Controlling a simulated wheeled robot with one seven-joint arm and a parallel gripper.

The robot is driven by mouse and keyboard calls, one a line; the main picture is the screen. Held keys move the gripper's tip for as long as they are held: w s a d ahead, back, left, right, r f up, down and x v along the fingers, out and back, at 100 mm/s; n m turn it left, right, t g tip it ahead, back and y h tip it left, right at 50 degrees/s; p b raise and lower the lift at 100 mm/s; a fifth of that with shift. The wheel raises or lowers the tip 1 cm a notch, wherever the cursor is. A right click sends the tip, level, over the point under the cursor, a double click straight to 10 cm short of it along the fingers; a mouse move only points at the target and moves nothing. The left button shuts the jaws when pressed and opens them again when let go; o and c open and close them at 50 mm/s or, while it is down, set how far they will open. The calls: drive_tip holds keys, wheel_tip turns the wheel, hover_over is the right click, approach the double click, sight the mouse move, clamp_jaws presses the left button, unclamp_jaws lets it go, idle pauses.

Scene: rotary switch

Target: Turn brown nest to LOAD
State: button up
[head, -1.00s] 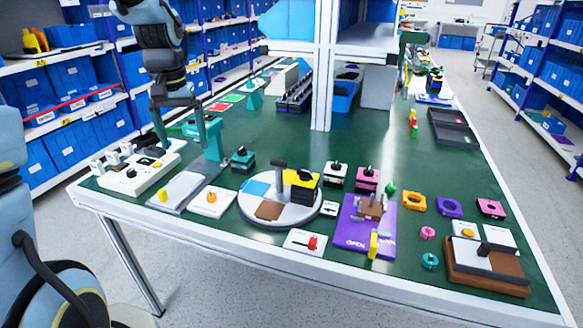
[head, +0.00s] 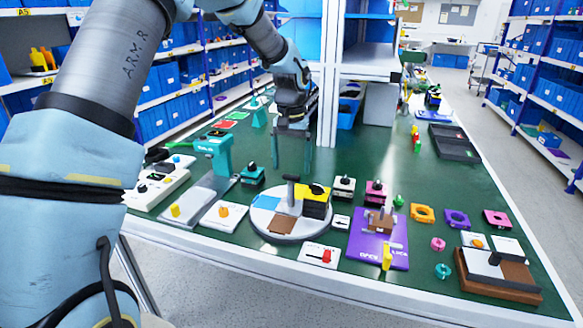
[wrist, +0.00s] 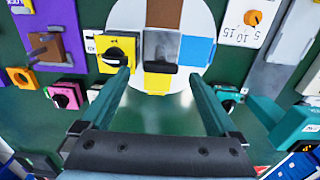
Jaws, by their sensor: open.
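A round grey turntable (head: 262,226) lies on the green bench. Its brown nest (head: 281,224) faces the front edge, and its blue nest (head: 280,205) is at the left. The wrist view shows the turntable from above and behind, with the brown nest (wrist: 165,12) at the top and a yellow nest (wrist: 157,84) nearest me. A dark upright handle (head: 292,187) stands near its middle. A small white arrow card (head: 342,221) lies right of the turntable; no LOAD word is readable. My gripper (head: 291,168) is open and empty, fingers pointing down, behind and above the turntable.
A yellow block with a black knob (wrist: 115,52) is at the turntable's right side in the head view. A teal press (head: 213,150) stands left. A purple board (head: 365,240) and several small knob boxes stand right. A white shelf post (head: 328,90) rises behind.

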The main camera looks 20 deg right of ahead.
sight(291, 193)
drive_tip(key=shift+f, duration=1.35)
drive_tip(key=shift+c, duration=0.2)
clamp_jaws()
